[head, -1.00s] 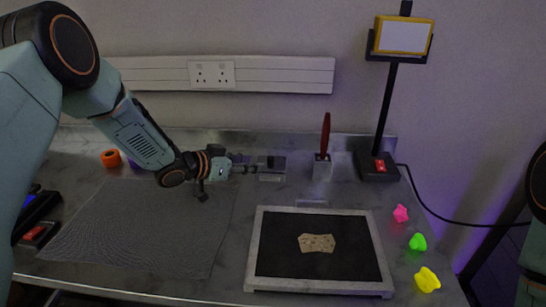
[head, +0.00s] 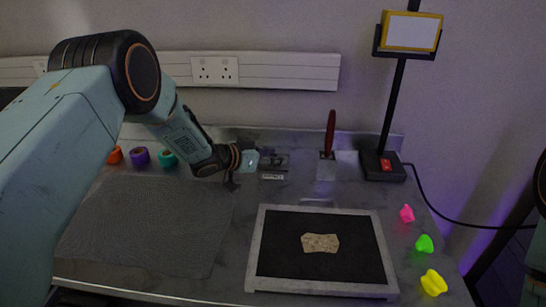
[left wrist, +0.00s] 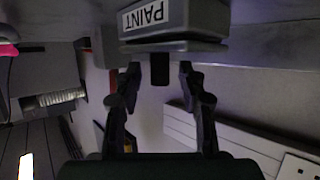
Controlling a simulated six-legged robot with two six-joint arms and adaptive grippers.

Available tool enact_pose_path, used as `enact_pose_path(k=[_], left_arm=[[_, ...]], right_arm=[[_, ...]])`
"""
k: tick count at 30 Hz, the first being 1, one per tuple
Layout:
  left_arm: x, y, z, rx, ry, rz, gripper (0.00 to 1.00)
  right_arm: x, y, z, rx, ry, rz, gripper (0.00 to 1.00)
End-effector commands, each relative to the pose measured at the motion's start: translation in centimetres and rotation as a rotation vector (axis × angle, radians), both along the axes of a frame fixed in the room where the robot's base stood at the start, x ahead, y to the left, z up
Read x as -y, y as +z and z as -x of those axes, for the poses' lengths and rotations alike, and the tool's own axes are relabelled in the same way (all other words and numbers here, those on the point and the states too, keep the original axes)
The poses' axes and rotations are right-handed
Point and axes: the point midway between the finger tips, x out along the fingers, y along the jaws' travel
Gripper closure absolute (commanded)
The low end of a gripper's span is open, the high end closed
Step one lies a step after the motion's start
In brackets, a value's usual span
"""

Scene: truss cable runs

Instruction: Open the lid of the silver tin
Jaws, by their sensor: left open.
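The silver tin (head: 273,177) stands at the back of the bench, mostly covered by my left gripper in the head view. In the left wrist view the tin (left wrist: 212,18) is a grey box with a white PAINT label (left wrist: 145,15) and a wider lid (left wrist: 175,48). A dark tab (left wrist: 160,70) sticks out from the lid. My left gripper (head: 277,160) is open at the tin. In the left wrist view its fingers (left wrist: 158,78) lie on both sides of the tab, with gaps. My right gripper is not in view.
A red-handled brush in a holder (head: 326,166) stands right of the tin, then a lamp stand (head: 384,167). A framed black tray (head: 285,245) with a tan piece lies in front. A grey mat (head: 150,225) lies left. Tape rolls (head: 139,157) sit at the back left.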

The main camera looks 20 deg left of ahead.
Motion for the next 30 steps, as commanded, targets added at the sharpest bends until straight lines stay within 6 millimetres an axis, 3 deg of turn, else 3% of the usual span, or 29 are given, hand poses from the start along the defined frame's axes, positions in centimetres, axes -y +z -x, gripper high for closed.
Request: enact_pose_path(k=[8,23,30], left_arm=[[0.14,-0.04,-0.35,0.000,-0.001,0.000,0.59],[0.08,-0.05,-0.35,0.000,0.000,-0.001,1.00],[0.12,-0.04,-0.35,0.001,-0.002,-0.001,1.00]], right_arm=[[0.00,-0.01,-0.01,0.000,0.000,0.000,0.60],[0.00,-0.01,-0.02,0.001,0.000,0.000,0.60],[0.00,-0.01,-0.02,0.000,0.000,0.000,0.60]])
